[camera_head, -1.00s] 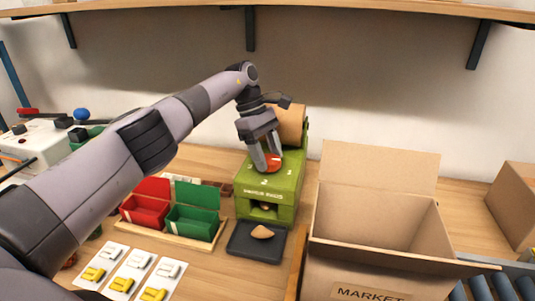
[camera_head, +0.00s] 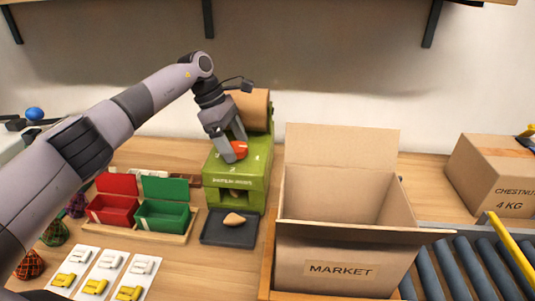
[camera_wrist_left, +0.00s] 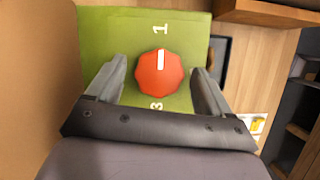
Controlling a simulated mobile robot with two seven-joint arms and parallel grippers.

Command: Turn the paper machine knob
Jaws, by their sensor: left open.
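The green paper machine (camera_head: 236,180) stands on the table with a brown paper roll (camera_head: 252,108) at its back. Its red knob (camera_head: 238,150) is on the sloped top. In the left wrist view the red knob (camera_wrist_left: 160,73) has a white mark toward the number 1, and a 3 shows on the opposite side. My left gripper (camera_head: 237,150) is above the machine's top. In the wrist view its open fingers (camera_wrist_left: 157,88) stand on either side of the knob, with gaps visible. My right gripper is not in view.
A dark tray (camera_head: 214,238) holding a brown piece sits before the machine. Red (camera_head: 114,212) and green (camera_head: 163,219) bins stand to the left. An open MARKET box (camera_head: 330,245) is at right, beside a roller conveyor (camera_head: 470,267).

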